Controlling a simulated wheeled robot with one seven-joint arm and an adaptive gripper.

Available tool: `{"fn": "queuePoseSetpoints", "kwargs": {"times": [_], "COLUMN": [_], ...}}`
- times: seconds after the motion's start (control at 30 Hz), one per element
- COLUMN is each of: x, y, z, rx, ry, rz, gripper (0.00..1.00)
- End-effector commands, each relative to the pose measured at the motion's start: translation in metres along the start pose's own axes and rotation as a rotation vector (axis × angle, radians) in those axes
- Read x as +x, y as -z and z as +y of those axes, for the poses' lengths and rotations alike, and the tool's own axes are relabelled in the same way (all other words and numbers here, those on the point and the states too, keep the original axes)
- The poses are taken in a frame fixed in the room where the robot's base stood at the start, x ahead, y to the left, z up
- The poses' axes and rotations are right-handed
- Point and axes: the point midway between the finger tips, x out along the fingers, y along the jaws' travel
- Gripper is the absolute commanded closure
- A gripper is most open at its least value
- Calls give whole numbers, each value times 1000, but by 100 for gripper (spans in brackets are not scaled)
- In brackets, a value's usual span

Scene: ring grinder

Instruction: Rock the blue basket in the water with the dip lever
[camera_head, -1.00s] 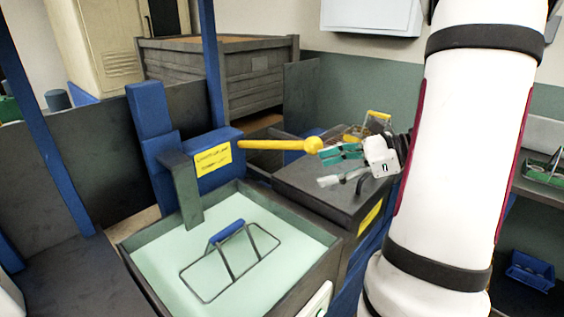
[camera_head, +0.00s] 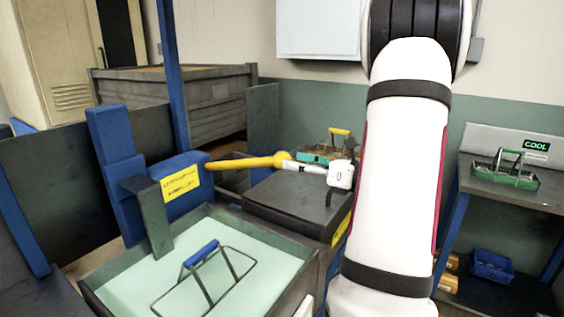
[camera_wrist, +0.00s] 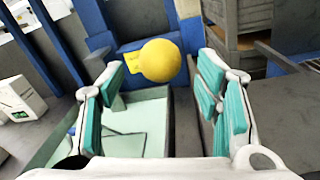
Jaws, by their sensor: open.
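The yellow dip lever (camera_head: 238,162) sticks out to the right from a blue post (camera_head: 121,179) and ends in a ball knob (camera_wrist: 160,60). My gripper (camera_head: 300,163) is at the knob end of the lever. In the wrist view my gripper (camera_wrist: 165,98) has its teal-padded fingers spread wide, with the knob ahead between them. I cannot tell whether any finger touches it.
A dark box (camera_head: 290,209) stands right of the tank, below my gripper. A yellow-handled basket (camera_head: 340,138) is behind my gripper. A wooden crate (camera_head: 180,100) stands at the back.

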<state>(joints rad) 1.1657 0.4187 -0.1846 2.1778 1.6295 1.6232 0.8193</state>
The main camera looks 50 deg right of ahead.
Motion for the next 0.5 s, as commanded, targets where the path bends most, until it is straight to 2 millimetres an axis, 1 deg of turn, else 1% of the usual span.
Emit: {"fn": "queuePoseSetpoints", "kwargs": {"times": [0.03,0.2,0.33,0.5], "x": [10,34,44,48], "y": [0,0,0,0], "z": [1,0,0,0], "rx": [-1,-1,-1,-1], "ry": [-4,-2,-1,0], "rz": [1,1,0,1], "gripper": [42,42,42,42]}}
